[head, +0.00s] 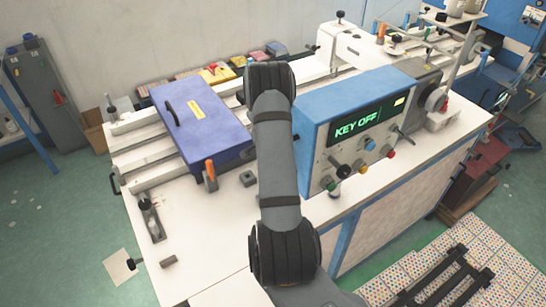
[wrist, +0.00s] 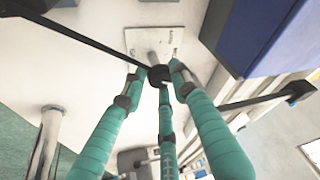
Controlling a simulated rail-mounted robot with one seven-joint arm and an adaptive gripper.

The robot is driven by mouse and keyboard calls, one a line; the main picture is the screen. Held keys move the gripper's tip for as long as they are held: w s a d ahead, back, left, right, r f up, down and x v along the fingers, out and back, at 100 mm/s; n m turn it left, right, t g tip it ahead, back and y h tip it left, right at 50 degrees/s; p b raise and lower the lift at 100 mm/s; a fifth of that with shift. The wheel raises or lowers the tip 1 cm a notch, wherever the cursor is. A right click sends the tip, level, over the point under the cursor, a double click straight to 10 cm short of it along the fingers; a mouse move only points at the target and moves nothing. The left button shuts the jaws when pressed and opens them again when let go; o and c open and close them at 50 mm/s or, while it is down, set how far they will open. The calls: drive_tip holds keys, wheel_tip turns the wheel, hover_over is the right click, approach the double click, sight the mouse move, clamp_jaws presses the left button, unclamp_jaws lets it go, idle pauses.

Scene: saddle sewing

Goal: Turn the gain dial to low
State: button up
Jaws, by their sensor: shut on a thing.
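The control box (head: 360,125) stands on the table with a lit display (head: 357,122) reading KEY OFF. Its front panel carries several knobs, among them a black one (head: 340,171), a blue one (head: 370,144) and a red one (head: 391,154). Their labels are too small to read, so I cannot tell which is the gain dial. In the wrist view, my gripper (wrist: 160,68) has green-wrapped fingers closed around a small dark knob (wrist: 159,76). I cannot tell which knob this is. My arm hides the gripper in the head view.
A purple-blue case (head: 203,125) with an orange-handled lever (head: 210,172) before it lies left of my arm. A black-knobbed fitting (head: 149,206) stands at the table's left edge. The front left of the white table (head: 205,240) is mostly clear.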

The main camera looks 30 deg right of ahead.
drive_tip(key=shift+w+r, duration=0.1)
drive_tip(key=o, duration=1)
drive_tip(key=shift+o, duration=0.6)
drive_tip(key=v, duration=1.2)
